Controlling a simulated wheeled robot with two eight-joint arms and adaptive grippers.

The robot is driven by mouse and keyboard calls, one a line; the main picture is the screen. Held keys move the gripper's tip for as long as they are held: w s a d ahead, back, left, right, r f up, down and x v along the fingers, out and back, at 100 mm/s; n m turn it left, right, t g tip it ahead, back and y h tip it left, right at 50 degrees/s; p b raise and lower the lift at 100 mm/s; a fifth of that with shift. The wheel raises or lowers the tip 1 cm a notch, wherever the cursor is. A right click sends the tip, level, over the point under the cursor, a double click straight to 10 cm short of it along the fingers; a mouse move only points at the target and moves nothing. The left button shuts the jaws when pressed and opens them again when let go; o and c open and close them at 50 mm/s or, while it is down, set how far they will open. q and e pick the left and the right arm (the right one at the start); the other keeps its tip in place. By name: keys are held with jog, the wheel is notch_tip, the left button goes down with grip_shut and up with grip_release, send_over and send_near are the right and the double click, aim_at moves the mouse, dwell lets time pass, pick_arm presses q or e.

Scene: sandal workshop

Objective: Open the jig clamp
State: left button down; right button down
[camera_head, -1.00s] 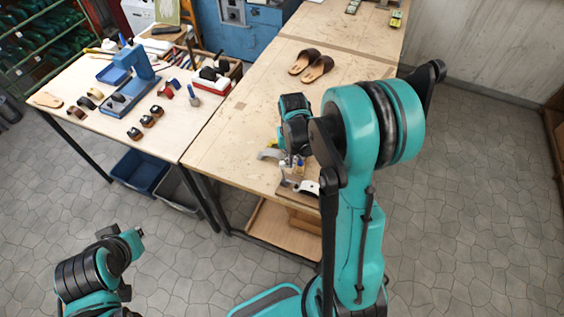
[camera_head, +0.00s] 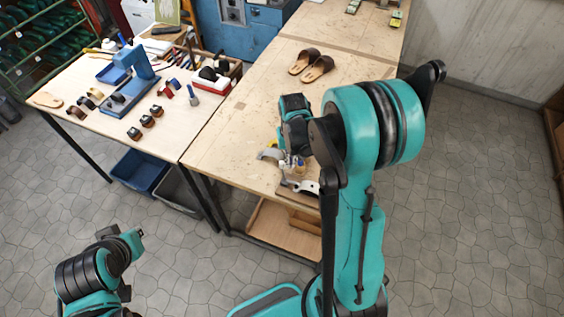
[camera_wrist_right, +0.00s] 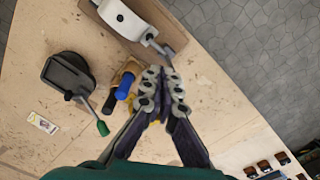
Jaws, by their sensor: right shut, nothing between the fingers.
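The jig shows at the top of the right wrist view as a wooden board (camera_wrist_right: 172,36) with a white clamp body (camera_wrist_right: 122,18) on it. A thin metal lever with a dark end sticks out from the clamp. In the head view the white clamp (camera_head: 306,187) sits near the bench's front edge, partly hidden by my arm. My right gripper (camera_wrist_right: 163,82) is shut and empty, its tips a little short of the lever and apart from it in the picture. My left arm shows at the lower left of the head view, but its fingers cannot be made out.
Close beside my right gripper stand a blue-handled tool (camera_wrist_right: 124,86) and a black-handled one in a tan holder. A dark device (camera_wrist_right: 68,74) with a green-tipped lever is at the left. Brown sandals (camera_head: 311,66) lie farther back.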

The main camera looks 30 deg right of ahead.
aim_at(283, 163)
jog(key=shift+f+b, duration=2)
jog(key=shift+f, duration=0.2)
jog(key=shift+w+a+f+b, duration=0.3)
jog(key=shift+w+a+b, duration=0.15)
jog(key=shift+w+a, duration=0.4)
jog(key=shift+w+f, duration=0.1)
jog(key=shift+w, duration=0.05)
jog(key=shift+w+a+f+b, duration=0.3)
jog(key=shift+w+a+b, duration=0.15)
jog(key=shift+w+a, duration=0.35)
jog(key=shift+d, duration=0.1)
jog(key=shift+s+d+r+p, duration=0.15)
jog(key=shift+r+p, duration=0.7)
jog(key=shift+r, duration=0.45)
jog(key=shift+s+d+r+p, duration=0.15)
jog(key=shift+r+p, duration=0.65)
jog(key=shift+r, duration=0.45)
jog(key=shift+s+d+r+p, duration=0.15)
jog(key=shift+r+p, duration=0.7)
jog(key=shift+r, duration=0.45)
